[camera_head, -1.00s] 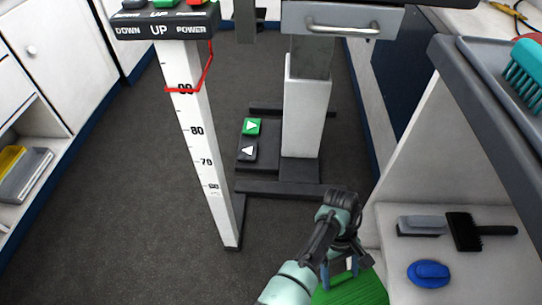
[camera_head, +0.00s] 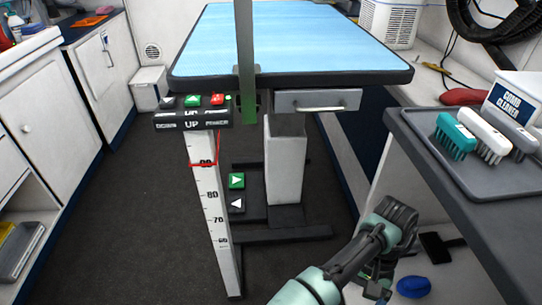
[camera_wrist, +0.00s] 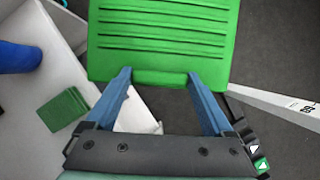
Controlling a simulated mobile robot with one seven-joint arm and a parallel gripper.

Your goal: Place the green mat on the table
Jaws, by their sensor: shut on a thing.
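The green mat (camera_wrist: 165,40) has ridged lines and fills the top middle of the wrist view. My gripper (camera_wrist: 160,79) has its two blue fingers on either side of the mat's narrow near edge and holds it. In the head view my gripper shows low at the right, beside the side counter, and the arm hides most or all of the mat. The grooming table (camera_head: 290,38) has a light blue top with a dark rim and stands at the back centre, apart from the gripper.
A control panel (camera_head: 191,117) on a scaled post stands before the table, with an upright grey bar. A counter tray (camera_head: 470,165) with several brushes is at right. Floor at left is clear.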

